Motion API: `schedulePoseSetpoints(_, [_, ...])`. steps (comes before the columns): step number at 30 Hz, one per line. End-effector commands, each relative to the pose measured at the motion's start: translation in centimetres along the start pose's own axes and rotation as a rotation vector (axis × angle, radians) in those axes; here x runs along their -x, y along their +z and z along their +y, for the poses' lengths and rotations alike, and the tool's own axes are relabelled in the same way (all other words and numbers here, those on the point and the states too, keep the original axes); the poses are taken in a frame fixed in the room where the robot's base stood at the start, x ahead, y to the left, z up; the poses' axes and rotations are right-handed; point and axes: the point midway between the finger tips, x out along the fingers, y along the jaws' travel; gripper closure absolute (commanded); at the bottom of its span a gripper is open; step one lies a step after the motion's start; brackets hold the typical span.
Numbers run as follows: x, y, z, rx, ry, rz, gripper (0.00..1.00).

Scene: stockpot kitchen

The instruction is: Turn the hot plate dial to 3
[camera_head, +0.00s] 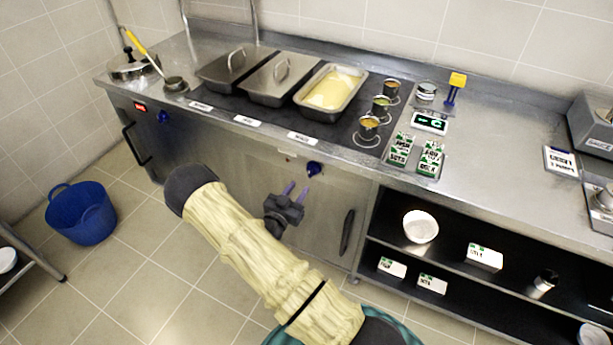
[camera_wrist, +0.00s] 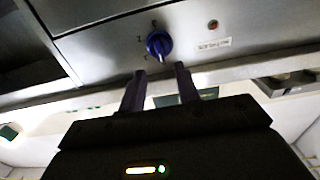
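A blue dial (camera_head: 313,168) sits on the steel front panel below the counter, under the row of pans. In the wrist view the dial (camera_wrist: 159,44) shows a pale pointer line and small marks around it, too small to read surely. My gripper (camera_head: 296,190) is open and empty, its fingers pointing at the panel just below and left of the dial. In the wrist view my gripper's fingertips (camera_wrist: 160,70) stand apart on either side of the dial's lower edge, seemingly short of touching it. A second blue dial (camera_head: 163,116) sits further left on the front.
A red display (camera_head: 140,107) is beside the left dial. A small red-brown round light (camera_wrist: 213,24) and a white label (camera_wrist: 214,44) are beside the near dial. Cabinet handles (camera_head: 347,232) stick out below. An open shelf (camera_head: 460,262) is at right; a blue bucket (camera_head: 81,214) stands on the floor.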

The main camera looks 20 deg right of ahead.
Motion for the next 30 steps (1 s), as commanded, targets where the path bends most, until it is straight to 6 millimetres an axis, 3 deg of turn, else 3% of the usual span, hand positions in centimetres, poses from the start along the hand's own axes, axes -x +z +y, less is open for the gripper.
schedulePoseSetpoints(10, [-5.8, -0.1, 0.1, 0.0, 0.002, 0.001, 0.68])
schedulePoseSetpoints(15, [-6.8, 0.0, 0.1, 0.001, 0.001, 0.0, 0.68])
schedulePoseSetpoints(22, [-6.9, 0.0, 0.1, 0.002, 0.0, 0.0, 0.68])
schedulePoseSetpoints(23, [-6.9, 0.0, 0.1, 0.002, 0.0, 0.0, 0.7])
schedulePoseSetpoints(27, [-6.8, 0.0, 0.0, 0.001, 0.0, 0.0, 0.97])
schedulePoseSetpoints(30, [-6.8, 0.0, 0.0, 0.001, 0.0, 0.0, 1.0])
